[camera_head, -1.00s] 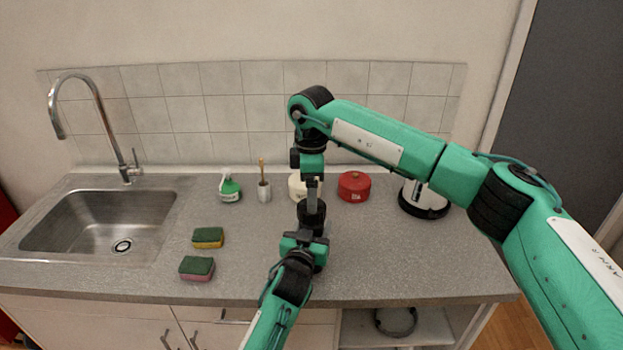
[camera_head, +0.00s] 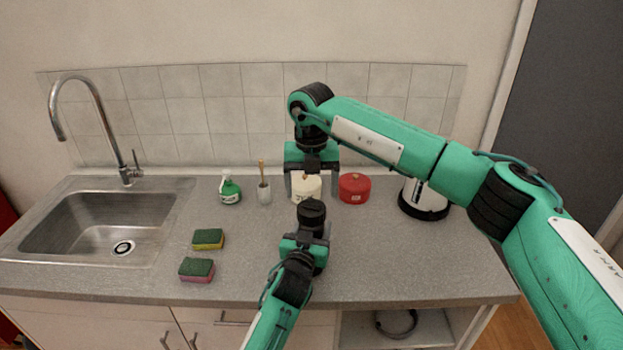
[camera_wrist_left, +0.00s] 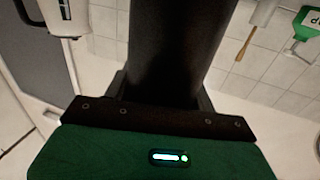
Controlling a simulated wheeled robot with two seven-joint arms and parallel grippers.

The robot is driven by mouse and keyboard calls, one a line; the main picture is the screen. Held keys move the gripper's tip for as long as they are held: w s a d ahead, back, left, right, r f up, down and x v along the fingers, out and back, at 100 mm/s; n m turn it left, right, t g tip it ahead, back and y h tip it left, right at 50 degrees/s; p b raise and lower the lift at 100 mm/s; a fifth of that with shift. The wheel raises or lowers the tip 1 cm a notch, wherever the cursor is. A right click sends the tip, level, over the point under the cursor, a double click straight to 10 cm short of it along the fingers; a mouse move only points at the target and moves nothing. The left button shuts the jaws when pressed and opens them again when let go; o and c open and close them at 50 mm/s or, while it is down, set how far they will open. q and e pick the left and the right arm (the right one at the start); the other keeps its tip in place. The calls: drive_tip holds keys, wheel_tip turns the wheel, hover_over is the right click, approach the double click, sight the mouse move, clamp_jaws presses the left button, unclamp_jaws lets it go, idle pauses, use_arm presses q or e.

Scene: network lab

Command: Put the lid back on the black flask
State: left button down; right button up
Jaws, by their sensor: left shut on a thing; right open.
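The black flask (camera_head: 312,226) stands upright in my left gripper (camera_head: 304,242), above the front part of the counter. In the left wrist view the flask's dark body (camera_wrist_left: 175,50) rises between the fingers, with its top out of frame. A round black cap, seemingly the lid (camera_head: 311,208), sits on top of the flask; how tightly it is seated cannot be told. My right gripper (camera_head: 312,186) is open and empty, fingers spread and pointing down, above and behind the flask in the picture.
A cream canister (camera_head: 306,188) shows behind the right gripper's fingers, with a red canister (camera_head: 354,188) beside it. A kettle (camera_head: 424,198) stands right; a green bottle (camera_head: 229,190), a brush cup (camera_head: 264,192) and two sponges (camera_head: 208,239) lie left. The counter right of the flask is clear.

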drive_tip(key=n, duration=0.4)
drive_tip(key=shift+r+n, duration=0.15)
drive_tip(key=shift+n, duration=0.25)
drive_tip(key=n, duration=0.4)
drive_tip(key=shift+r+n, duration=0.15)
drive_tip(key=shift+n, duration=0.15)
drive_tip(key=n, duration=0.4)
drive_tip(key=shift+r, duration=0.1)
drive_tip(key=n, duration=0.5)
drive_tip(key=shift+r, duration=0.15)
drive_tip(key=n, duration=0.4)
drive_tip(key=shift+r+n, duration=0.1)
drive_tip(key=shift+n, duration=0.2)
drive_tip(key=n, duration=0.4)
drive_tip(key=shift+r+n, duration=0.15)
drive_tip(key=shift+n, duration=0.15)
drive_tip(key=n, duration=0.4)
drive_tip(key=shift+r, duration=0.1)
drive_tip(key=n, duration=0.3)
drive_tip(key=shift+r+n, duration=0.1)
drive_tip(key=shift+n, duration=0.3)
